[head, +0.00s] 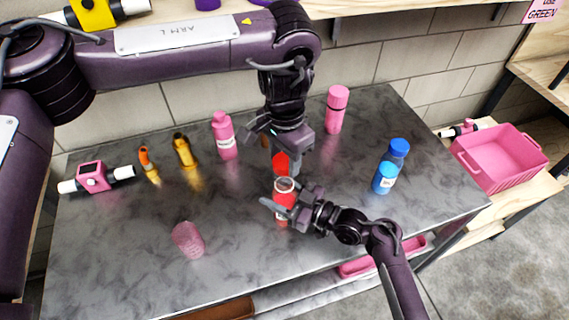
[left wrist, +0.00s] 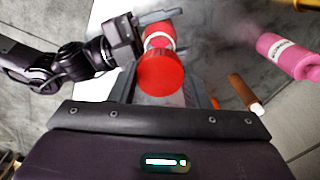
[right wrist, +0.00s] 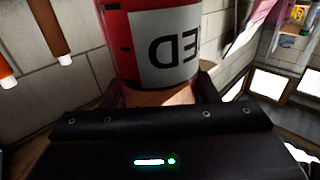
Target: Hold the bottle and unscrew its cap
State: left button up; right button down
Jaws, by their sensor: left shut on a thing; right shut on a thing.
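The red bottle (head: 283,211) stands roughly upright over the middle of the table. Its top shows a pale round rim in the head view. My right gripper (head: 283,207) is shut around its body from the right; the right wrist view shows its white label (right wrist: 165,50) close up. The red cap (head: 280,162) is in my left gripper (head: 285,164), which is shut on it from above. The cap (left wrist: 161,73) appears apart from the bottle, just above and behind the rim in the head view. In the left wrist view it partly hides the bottle (left wrist: 160,32).
Pink bottles (head: 224,136) and (head: 336,110), orange and yellow bottles (head: 184,151), and blue bottles (head: 397,152) stand around the grippers. A clear pink cup (head: 188,240) stands at front left. A pink bin (head: 500,160) is at right. The front left table is mostly clear.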

jog(key=shift+c, duration=2.3)
grip_release()
